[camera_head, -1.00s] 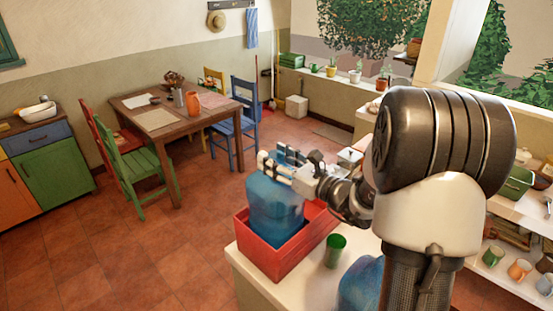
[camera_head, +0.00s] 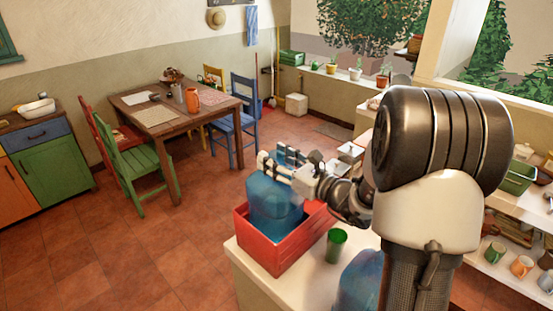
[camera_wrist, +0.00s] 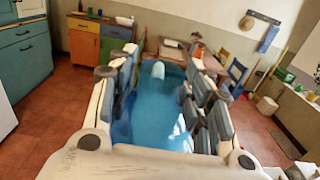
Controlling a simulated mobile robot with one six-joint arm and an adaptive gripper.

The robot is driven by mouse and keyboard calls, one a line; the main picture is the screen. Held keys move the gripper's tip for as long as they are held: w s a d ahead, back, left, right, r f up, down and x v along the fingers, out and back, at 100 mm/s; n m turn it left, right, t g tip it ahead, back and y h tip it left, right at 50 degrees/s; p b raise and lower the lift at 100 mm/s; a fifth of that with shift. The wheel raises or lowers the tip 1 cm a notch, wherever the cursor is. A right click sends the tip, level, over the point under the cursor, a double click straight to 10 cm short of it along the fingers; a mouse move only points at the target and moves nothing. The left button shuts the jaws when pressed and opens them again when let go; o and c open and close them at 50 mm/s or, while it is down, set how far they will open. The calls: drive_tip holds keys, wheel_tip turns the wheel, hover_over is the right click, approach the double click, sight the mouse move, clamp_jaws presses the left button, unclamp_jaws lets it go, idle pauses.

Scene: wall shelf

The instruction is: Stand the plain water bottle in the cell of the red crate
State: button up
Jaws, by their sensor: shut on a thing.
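The large translucent blue water bottle (camera_head: 272,205) stands roughly upright in the left part of the red crate (camera_head: 275,257). The crate's near wall hides its base, so I cannot tell if it rests on the crate floor. My gripper (camera_head: 275,160) is shut on the bottle near its top. In the wrist view the bottle (camera_wrist: 158,115) lies between the two fingers of my gripper (camera_wrist: 152,75). The right part of the crate shows no bottle. A second blue bottle (camera_head: 358,280) stands to the right, partly hidden behind my arm.
The crate sits on a pale counter (camera_head: 300,283) near its left edge. A green cup (camera_head: 336,246) stands close to the crate's right side. A dining table (camera_head: 165,125) with chairs is farther back. A shelf with mugs (camera_head: 522,266) is at the right.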

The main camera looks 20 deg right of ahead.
wheel_tip(320, 180, down, 6)
drive_tip(key=b, duration=0.5)
drive_tip(key=shift+f, duration=0.25)
idle(1.5)
drive_tip(key=o, duration=1.6)
wheel_tip(320, 180, up, 10)
